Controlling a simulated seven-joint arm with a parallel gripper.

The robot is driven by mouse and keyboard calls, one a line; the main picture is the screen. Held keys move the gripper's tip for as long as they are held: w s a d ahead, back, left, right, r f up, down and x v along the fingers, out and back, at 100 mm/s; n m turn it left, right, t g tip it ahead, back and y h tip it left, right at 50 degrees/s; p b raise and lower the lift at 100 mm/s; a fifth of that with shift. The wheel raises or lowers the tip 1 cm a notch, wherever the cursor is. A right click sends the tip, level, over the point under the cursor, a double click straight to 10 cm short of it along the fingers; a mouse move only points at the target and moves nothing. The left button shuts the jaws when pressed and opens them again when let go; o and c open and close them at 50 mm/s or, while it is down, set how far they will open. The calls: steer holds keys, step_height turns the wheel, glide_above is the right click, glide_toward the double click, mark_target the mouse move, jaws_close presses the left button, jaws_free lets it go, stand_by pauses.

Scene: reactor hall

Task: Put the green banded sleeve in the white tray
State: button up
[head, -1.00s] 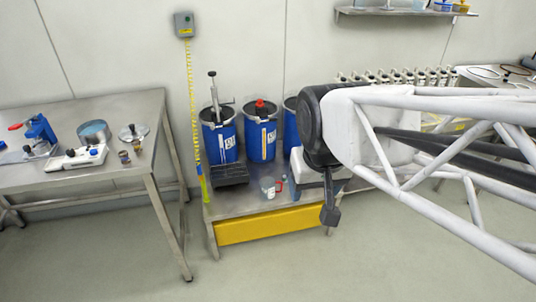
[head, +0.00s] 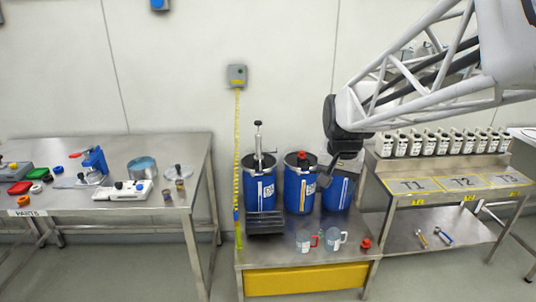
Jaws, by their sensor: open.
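I cannot surely make out the green banded sleeve; two small dark, banded cylinders stand on the left bench, the front one (head: 168,194) and the back one (head: 180,184), but their band colours are too small to tell. A low white tray-like object (head: 122,191) with dark knobs or parts on it lies left of them; I cannot tell whether it is the white tray. My gripper (head: 325,181) hangs in front of the right blue drum, well right of the left bench. It is open, and I see nothing held in it.
The left steel bench (head: 105,210) also bears a blue press (head: 95,163), a round metal tin (head: 142,167) and small red and green items (head: 38,174). Blue drums (head: 299,188) and clear jugs (head: 304,240) stand on the middle bench. White bottles (head: 430,143) line the right bench.

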steer(key=w+d+f+m, duration=0.2)
steer(key=w+f, duration=0.1)
steer(key=w, duration=0.7)
steer(key=w+d+f+m, duration=0.2)
steer(key=w+f, duration=0.2)
steer(key=w, duration=0.6)
steer(key=m+g, duration=0.2)
steer(key=m, duration=1)
glide_above(322, 230)
step_height(322, 230, down, 55)
steer(key=shift+a+r, duration=0.15)
steer(key=shift+r, duration=0.05)
steer(key=shift+w+f, duration=0.15)
steer(key=shift+f, duration=0.4)
steer(key=shift+f, duration=0.1)
steer(key=shift+f, duration=1.2)
steer(key=shift+f, duration=0.15)
